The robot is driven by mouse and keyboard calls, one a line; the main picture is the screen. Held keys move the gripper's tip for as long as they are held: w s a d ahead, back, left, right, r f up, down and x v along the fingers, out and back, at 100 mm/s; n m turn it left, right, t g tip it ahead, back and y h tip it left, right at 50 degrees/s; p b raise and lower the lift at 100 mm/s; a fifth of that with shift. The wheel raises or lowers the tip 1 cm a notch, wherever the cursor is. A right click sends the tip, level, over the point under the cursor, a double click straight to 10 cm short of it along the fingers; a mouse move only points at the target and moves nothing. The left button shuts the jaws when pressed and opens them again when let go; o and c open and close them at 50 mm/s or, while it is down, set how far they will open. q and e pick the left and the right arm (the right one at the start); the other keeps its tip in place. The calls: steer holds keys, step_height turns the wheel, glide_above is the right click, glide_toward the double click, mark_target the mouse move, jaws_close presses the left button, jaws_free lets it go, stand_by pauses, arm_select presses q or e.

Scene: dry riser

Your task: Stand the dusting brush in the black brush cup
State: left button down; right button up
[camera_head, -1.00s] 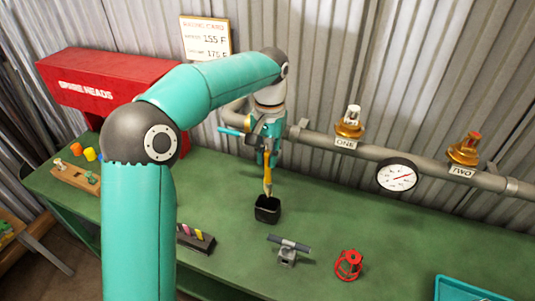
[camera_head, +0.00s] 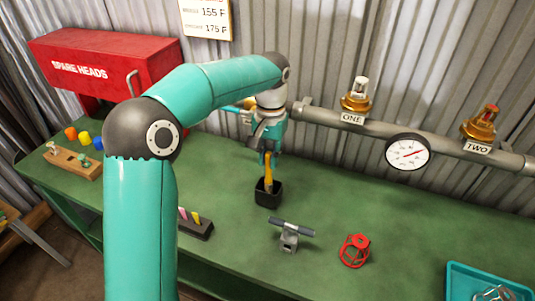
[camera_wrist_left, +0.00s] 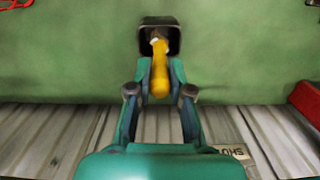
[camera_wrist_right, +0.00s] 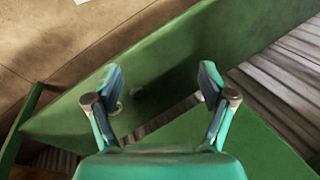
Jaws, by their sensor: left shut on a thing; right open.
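The black brush cup (camera_head: 268,196) stands on the green bench, below the pipe. The dusting brush has a yellow handle (camera_head: 268,171) and is upright, with its lower end inside the cup's opening. My left gripper (camera_head: 267,156) is shut on the handle above the cup. In the left wrist view the yellow handle (camera_wrist_left: 160,75) lies between the fingers and its far end is within the cup's rim (camera_wrist_left: 159,22). Whether the brush touches the cup's floor is hidden. My right gripper (camera_wrist_right: 158,88) is open and empty in the right wrist view.
A grey clamp-like tool (camera_head: 290,234) and a red cage (camera_head: 354,250) stand right of the cup. A dark holder (camera_head: 197,229) with coloured pieces is at left. The pipe with a gauge (camera_head: 407,152) runs behind. A teal tray (camera_head: 462,275) is at the bench's right.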

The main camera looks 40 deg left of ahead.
arm_select(q)
steer(key=shift+f, duration=0.35)
steer(key=c, duration=1)
jaws_free()
steer(key=shift+r, duration=0.1)
steer(key=r, duration=1.1)
steer(key=shift+w+r, duration=0.35)
steer(key=shift+w, duration=0.05)
